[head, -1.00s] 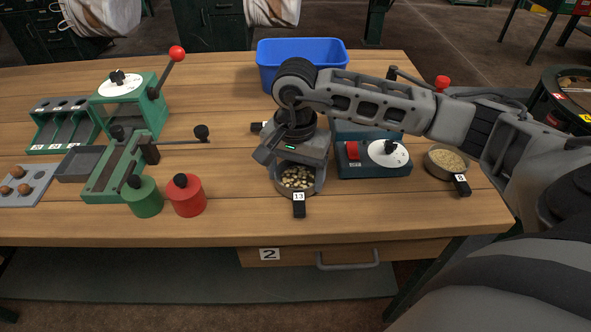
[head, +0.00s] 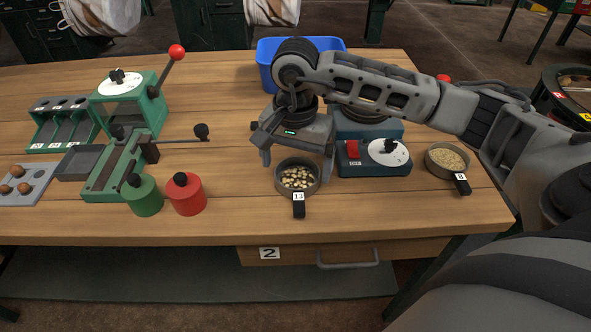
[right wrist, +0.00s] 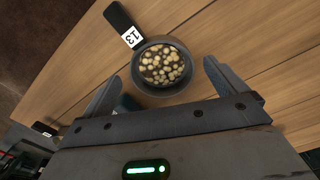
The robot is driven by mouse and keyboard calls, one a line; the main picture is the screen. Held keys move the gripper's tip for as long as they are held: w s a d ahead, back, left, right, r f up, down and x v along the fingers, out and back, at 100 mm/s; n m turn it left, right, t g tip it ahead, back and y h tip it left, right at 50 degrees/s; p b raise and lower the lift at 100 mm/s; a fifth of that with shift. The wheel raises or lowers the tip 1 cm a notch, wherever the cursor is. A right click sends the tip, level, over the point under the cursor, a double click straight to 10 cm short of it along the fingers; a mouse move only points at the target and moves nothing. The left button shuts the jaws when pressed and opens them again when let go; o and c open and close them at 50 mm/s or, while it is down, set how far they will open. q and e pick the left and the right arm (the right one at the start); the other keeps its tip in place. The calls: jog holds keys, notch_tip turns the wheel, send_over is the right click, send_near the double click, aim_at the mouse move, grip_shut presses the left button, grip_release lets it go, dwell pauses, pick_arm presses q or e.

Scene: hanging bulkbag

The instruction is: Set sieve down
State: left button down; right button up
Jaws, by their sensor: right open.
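The sieve (head: 297,191) is a round grey pan marked 13, with pale pieces inside and a short black handle toward the table's front edge. It rests on the wooden table, level as far as I can see. My right gripper (head: 297,160) is just behind and above it, open and empty, with its fingers spread. My left gripper is not in view.
A blue-grey device with a dial (head: 375,157) stands right of the sieve, and a second pan marked 8 (head: 447,172) is beyond it. Red (head: 187,197) and green (head: 145,197) weights stand left. A blue bin (head: 265,62) is behind. Table front (head: 240,222) is clear.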

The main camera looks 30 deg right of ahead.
aim_at(296, 184)
notch_tip(296, 184, up, 9)
jog(key=shift+r, duration=0.15)
dwell(0.6)
